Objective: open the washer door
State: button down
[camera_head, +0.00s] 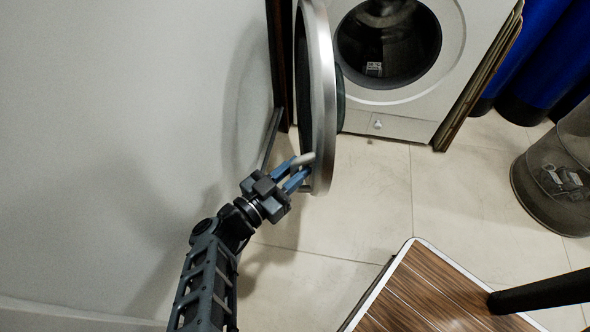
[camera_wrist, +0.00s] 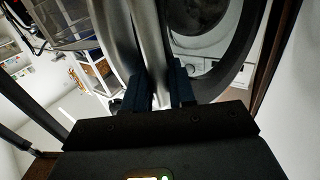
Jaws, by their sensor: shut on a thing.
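The white washer (camera_head: 462,40) stands at the top of the head view with its dark round drum opening (camera_head: 388,45) uncovered. Its round door (camera_head: 322,85), with a silver rim, is swung wide open to the left and seen nearly edge-on. My gripper (camera_head: 303,168) is at the lower edge of the door and is shut on the door's handle (camera_head: 303,159). In the wrist view the door rim (camera_wrist: 150,40) runs up from between my fingers (camera_wrist: 158,88), and the washer (camera_wrist: 218,20) shows behind. The fingers hide part of the grip.
A white wall (camera_head: 120,120) is close on the left of my arm. A wood-topped table (camera_head: 440,295) is at the lower right. A clear bin (camera_head: 555,170) and blue cylinders (camera_head: 535,55) stand at the right. Tiled floor (camera_head: 370,190) between is clear.

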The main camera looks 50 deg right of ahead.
aim_at(313, 143)
jog(key=c, duration=1.1)
grip_release()
jog(key=shift+d, duration=0.25)
jog(key=shift+a, duration=0.15)
jog(key=shift+r+p, duration=0.45)
jog(key=r+p, duration=0.3)
jog(key=d+r+p, duration=0.1)
jog(key=r, duration=0.1)
jog(key=shift+s, duration=0.3)
jog(key=s+d+r+p, duration=0.5)
jog(key=s+d+p, duration=0.1)
jog(key=d+p, duration=0.2)
jog(key=shift+d+p, duration=0.3)
jog(key=shift+p, duration=0.35)
jog(key=shift+s, duration=0.1)
jog(key=shift+c, duration=0.2)
